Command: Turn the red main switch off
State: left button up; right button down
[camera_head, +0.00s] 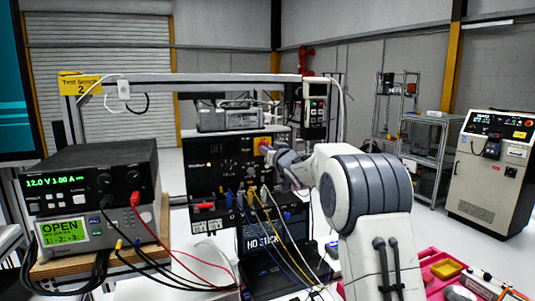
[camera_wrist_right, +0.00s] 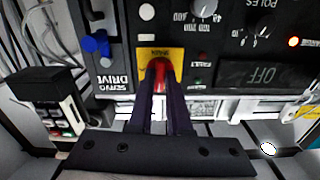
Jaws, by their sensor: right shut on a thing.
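The red main switch (camera_wrist_right: 161,68) sits on a yellow plate (camera_wrist_right: 175,53) on the black servo drive panel (camera_head: 205,176). My right gripper (camera_wrist_right: 160,92) has its two dark fingers closed around the red handle, which runs in line with them. In the head view the gripper (camera_head: 271,152) reaches the panel's upper right, and its wrist partly hides the switch. A dark display (camera_wrist_right: 262,75), upside down in the wrist view, reads OFF. My left gripper does not show.
Cables with blue, yellow and white plugs (camera_head: 250,194) hang from the panel's lower part, close below my right wrist. A power supply (camera_head: 95,190) stands at left, and a laptop (camera_head: 262,240) sits below the panel. A pink tray (camera_head: 440,268) lies at lower right.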

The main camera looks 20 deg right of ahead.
jog(key=shift+n, duration=0.6)
jog(key=c, duration=0.9)
grip_release()
jog(key=shift+o, duration=0.2)
jog(key=s+b, duration=0.4)
jog(key=s, duration=0.6)
jog(key=shift+s+d, duration=0.2)
jog(key=shift+s, duration=0.05)
